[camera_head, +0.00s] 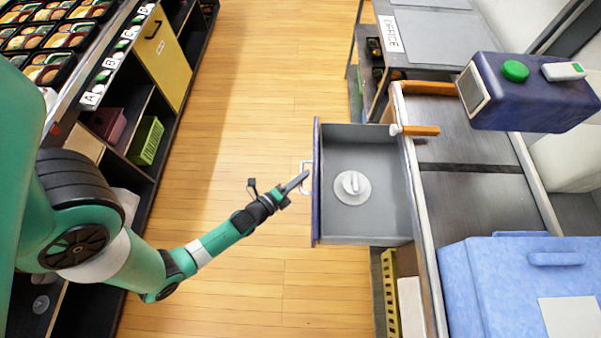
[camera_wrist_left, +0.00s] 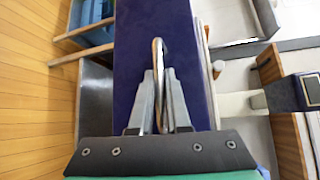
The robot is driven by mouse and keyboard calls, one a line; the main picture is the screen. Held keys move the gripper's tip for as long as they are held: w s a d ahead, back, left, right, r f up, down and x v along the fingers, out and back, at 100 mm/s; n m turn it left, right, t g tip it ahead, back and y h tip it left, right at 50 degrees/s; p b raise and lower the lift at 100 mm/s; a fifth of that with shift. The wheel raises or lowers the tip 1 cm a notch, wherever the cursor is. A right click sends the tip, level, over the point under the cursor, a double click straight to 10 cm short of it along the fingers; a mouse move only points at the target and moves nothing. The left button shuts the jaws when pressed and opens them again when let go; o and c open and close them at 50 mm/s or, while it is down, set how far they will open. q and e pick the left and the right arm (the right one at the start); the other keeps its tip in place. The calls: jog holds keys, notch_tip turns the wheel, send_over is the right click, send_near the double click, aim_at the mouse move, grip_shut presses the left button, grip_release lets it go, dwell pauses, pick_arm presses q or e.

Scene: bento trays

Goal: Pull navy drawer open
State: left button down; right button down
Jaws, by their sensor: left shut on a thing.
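The navy drawer (camera_head: 316,215) stands pulled out from the counter, with its grey interior showing in the head view. A round light-grey object with a raised grip (camera_head: 352,187) lies inside it. The drawer's pale metal handle (camera_head: 304,177) is on its front face. My left gripper (camera_head: 302,178) reaches it from the left and is shut on the handle. In the left wrist view, the handle (camera_wrist_left: 158,60) runs between the two grey fingers (camera_wrist_left: 158,90), in front of the navy drawer front (camera_wrist_left: 150,20). My right gripper is not in view.
A navy device with a green button (camera_head: 530,92) and a light-blue box (camera_head: 500,285) sit on the counter at right. A shelf with a yellow panel (camera_head: 163,58) and a green basket (camera_head: 147,141) stands at left. Wooden floor (camera_head: 255,80) between them is clear.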

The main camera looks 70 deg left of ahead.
pick_arm(q)
jog(key=shift+s+a, duration=0.15)
jog(key=shift+s, duration=0.2)
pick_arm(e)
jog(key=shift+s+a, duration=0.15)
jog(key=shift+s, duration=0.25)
pick_arm(q)
jog(key=shift+w, duration=0.1)
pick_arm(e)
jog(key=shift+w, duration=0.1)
pick_arm(q)
jog(key=c, duration=0.9)
grip_release()
jog(key=p+v, duration=0.2)
jog(key=v, duration=0.9)
jog(key=shift+s+r+p, duration=0.1)
jog(key=shift+s+p, duration=0.2)
jog(key=shift+p, duration=0.05)
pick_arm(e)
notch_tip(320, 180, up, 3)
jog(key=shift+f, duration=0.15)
pick_arm(q)
jog(key=shift+d, duration=0.2)
